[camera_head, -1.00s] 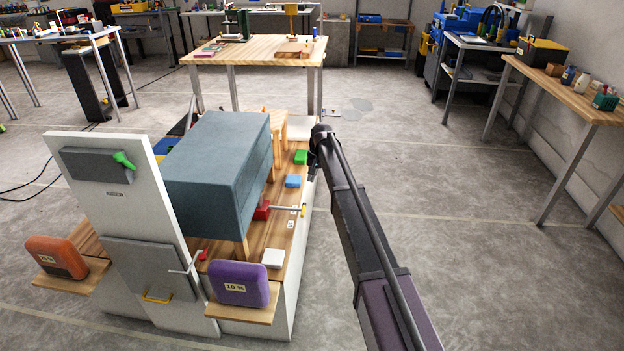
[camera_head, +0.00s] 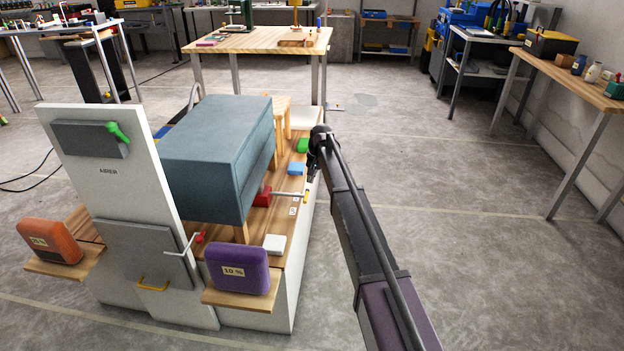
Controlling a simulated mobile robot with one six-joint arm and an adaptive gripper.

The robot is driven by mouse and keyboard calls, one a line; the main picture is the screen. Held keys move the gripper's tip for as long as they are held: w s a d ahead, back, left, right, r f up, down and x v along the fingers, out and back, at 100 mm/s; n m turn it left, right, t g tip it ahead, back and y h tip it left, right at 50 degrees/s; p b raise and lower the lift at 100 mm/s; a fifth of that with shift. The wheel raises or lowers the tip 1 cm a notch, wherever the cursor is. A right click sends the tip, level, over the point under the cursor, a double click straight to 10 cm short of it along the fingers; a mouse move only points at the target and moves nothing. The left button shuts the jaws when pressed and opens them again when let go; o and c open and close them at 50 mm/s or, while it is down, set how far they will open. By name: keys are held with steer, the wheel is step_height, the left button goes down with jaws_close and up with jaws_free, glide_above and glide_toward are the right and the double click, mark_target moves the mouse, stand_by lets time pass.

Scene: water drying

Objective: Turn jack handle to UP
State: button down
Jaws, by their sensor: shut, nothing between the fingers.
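The jack, a red block (camera_head: 262,196) with a thin grey handle rod (camera_head: 285,193) ending in a yellow grip (camera_head: 305,197), sits on the right edge of the wooden bench top. The rod points right, roughly level. Small white labels (camera_head: 293,211) lie just below the rod; their words are too small to read. My gripper (camera_head: 313,179) hangs from the arm's end at the bench's right edge, a little above the yellow grip in the picture. It is shut and empty; its fingertips are small and dark. I cannot tell whether it touches the grip.
A large blue-grey box (camera_head: 215,155) stands left of the jack. A purple case (camera_head: 237,269) and white panel (camera_head: 135,200) stand nearer. Floor at right is clear.

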mark_target(307, 190)
steer(key=shift+a+f+b, duration=0.2)
steer(key=shift+f+b, duration=0.65)
steer(key=shift+f, duration=0.15)
steer(key=shift+a+f+b, duration=0.2)
steer(key=shift+f+b, duration=0.65)
steer(key=shift+f, duration=0.1)
